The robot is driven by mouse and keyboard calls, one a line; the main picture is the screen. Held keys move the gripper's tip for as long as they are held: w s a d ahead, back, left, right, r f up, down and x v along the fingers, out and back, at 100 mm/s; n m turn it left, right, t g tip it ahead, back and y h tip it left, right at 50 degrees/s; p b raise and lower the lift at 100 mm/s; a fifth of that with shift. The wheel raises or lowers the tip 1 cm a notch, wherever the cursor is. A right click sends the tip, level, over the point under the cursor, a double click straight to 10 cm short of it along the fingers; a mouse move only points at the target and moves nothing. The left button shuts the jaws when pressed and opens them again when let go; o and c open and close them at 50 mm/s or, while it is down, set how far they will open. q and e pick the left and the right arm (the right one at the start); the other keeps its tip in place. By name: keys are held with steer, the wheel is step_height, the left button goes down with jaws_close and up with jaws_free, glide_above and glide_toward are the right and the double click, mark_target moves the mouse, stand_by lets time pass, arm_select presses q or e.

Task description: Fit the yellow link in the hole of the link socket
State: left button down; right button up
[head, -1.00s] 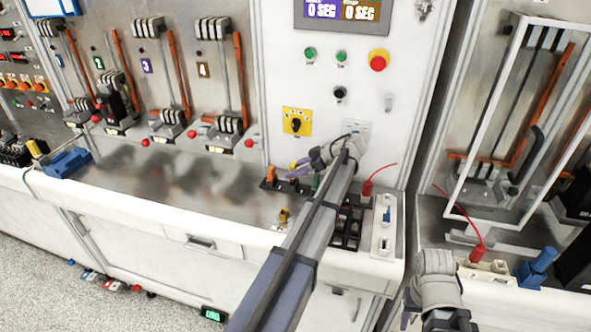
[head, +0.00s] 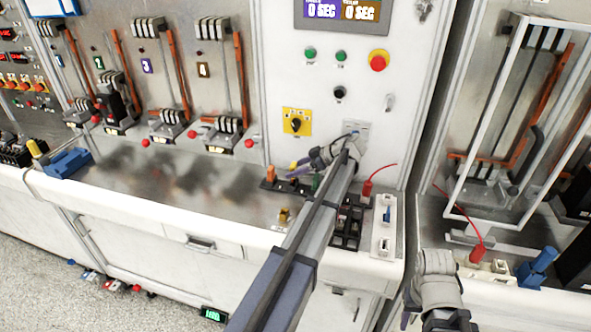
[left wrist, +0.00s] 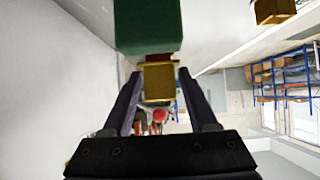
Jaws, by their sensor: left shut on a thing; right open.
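The yellow link (left wrist: 158,82) is between the purple fingers of my left gripper (left wrist: 162,100), which is shut on it. In the left wrist view a green block (left wrist: 148,25) is just beyond the link, with a strip of red between them. In the head view my left gripper (head: 298,170) is over a low black base with an orange post (head: 270,173) and a green post (head: 316,180), probably the link socket. Its hole is hidden, and I cannot tell whether the link touches it. My right gripper (head: 407,318) is open, low at the right, partly cut off.
A small brass-yellow piece (head: 284,215) stands near the bench's front edge. A black block (head: 348,225) and a white strip (head: 385,225) are right of my left arm. A red plug (head: 367,188) stands behind them. A blue tray (head: 67,162) is far left; the steel bench between is clear.

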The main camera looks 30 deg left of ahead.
arm_select(q)
steer(key=shift+f+b, duration=0.5)
steer(key=shift+b, duration=0.05)
steer(key=shift+c, duration=0.5)
jaws_free()
steer(key=p+v, duration=0.4)
steer(key=v, duration=0.4)
steer(key=shift+a, duration=0.1)
stand_by(0.3)
